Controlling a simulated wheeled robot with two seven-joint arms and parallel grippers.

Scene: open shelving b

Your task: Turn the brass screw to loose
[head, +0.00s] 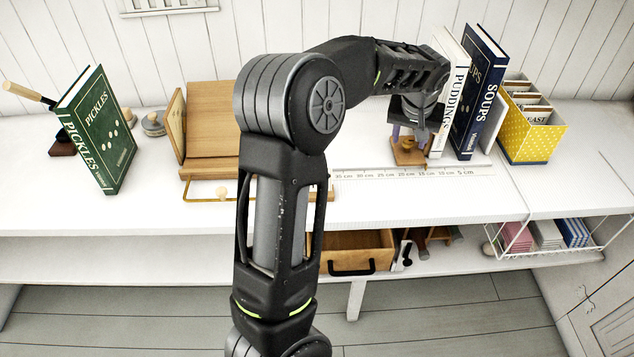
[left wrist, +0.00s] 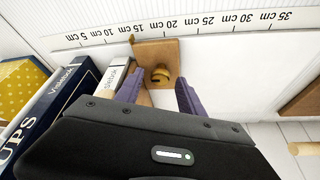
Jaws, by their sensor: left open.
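The brass screw (left wrist: 160,75) is a small round brass knob on a wooden block, seen between my fingertips in the left wrist view. The wooden block (left wrist: 155,52) sits on the white shelf and also shows in the head view (head: 408,154), just under my gripper. My left gripper (left wrist: 158,82) is open, with one purple finger on each side of the screw. I cannot tell whether a finger touches it. In the head view the gripper (head: 408,133) points down, and the screw's turn position is not clear. My right gripper is not in view.
The white puddings book (head: 450,90) and blue soups book (head: 476,100) stand close beside my gripper. A yellow dotted box (head: 536,135) stands further right. A ruler strip (head: 400,174) runs along the shelf in front. The green pickles book (head: 97,130) and a wooden stand (head: 212,120) are left.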

